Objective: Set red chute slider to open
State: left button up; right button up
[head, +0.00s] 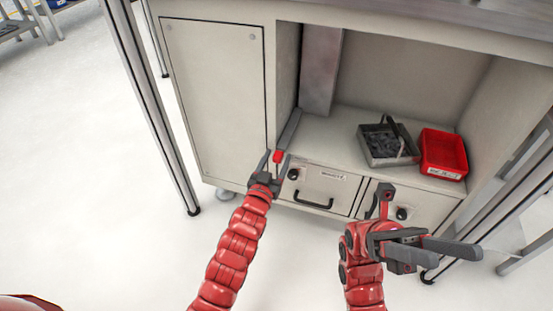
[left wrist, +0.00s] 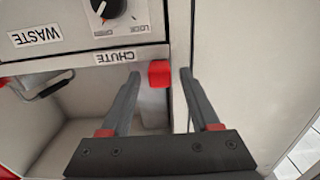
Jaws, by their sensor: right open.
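The red chute slider (head: 277,156) is a small red block at the front edge of the open bay in the grey cabinet. It also shows in the left wrist view (left wrist: 159,73), beside an upside-down CHUTE label (left wrist: 115,57). My left gripper (head: 276,163) is open at the slider. In the left wrist view its two fingers lie on either side of the red block, with a visible gap on each side. My right gripper (head: 457,256) is open and empty in front of the lower right drawer, away from the slider.
A grey metal bin (head: 388,146) and a red bin (head: 443,155) stand on the bay's shelf. Below are drawers with black knobs (head: 293,174) and a black handle (head: 313,201). A closed cabinet door (head: 215,100) is to the left. The floor in front is clear.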

pick_arm(q)
grip_shut()
dwell(1.3)
